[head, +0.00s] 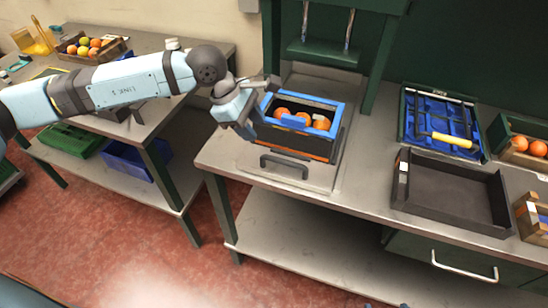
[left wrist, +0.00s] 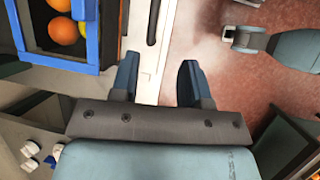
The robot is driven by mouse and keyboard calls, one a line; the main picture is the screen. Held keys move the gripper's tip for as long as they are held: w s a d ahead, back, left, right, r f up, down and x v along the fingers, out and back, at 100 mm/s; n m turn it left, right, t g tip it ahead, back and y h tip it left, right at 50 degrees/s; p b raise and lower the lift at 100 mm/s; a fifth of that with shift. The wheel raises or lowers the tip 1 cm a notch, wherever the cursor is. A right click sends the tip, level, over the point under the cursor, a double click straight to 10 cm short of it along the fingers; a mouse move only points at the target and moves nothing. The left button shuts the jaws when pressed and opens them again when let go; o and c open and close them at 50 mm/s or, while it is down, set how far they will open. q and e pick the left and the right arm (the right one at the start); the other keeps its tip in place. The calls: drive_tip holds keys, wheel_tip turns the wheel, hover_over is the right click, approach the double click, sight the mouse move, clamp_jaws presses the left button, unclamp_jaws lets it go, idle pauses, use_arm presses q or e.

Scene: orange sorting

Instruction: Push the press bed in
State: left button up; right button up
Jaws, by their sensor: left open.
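The press bed (head: 311,182) is a flat grey plate with a dark bar handle (head: 284,166) at its front. It lies on the bench, out in front of the green press frame (head: 384,55). A dark crate with a blue rim (head: 337,113) stands on the bed and holds several oranges (head: 321,122). My left gripper (head: 262,107) is open and empty at the left side of the crate. In the left wrist view its two fingers (left wrist: 158,80) are apart, with the pale bed edge (left wrist: 151,60) showing between them. Only doubtful bits of my right arm show.
An empty dark tray (head: 455,192), a blue-lined crate (head: 438,120) with a yellow-handled tool, and a crate of oranges (head: 528,145) stand on the right.

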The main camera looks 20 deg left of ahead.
sight(276, 159)
use_arm(q)
drive_tip(key=shift+y, duration=0.3)
drive_tip(key=x, duration=0.4)
drive_tip(key=p+x, duration=0.1)
drive_tip(key=x, duration=0.3)
drive_tip(key=w+p+x, duration=0.1)
drive_tip(key=x, duration=0.4)
drive_tip(key=shift+a+f, duration=0.2)
drive_tip(key=shift+a, duration=0.2)
clamp_jaws()
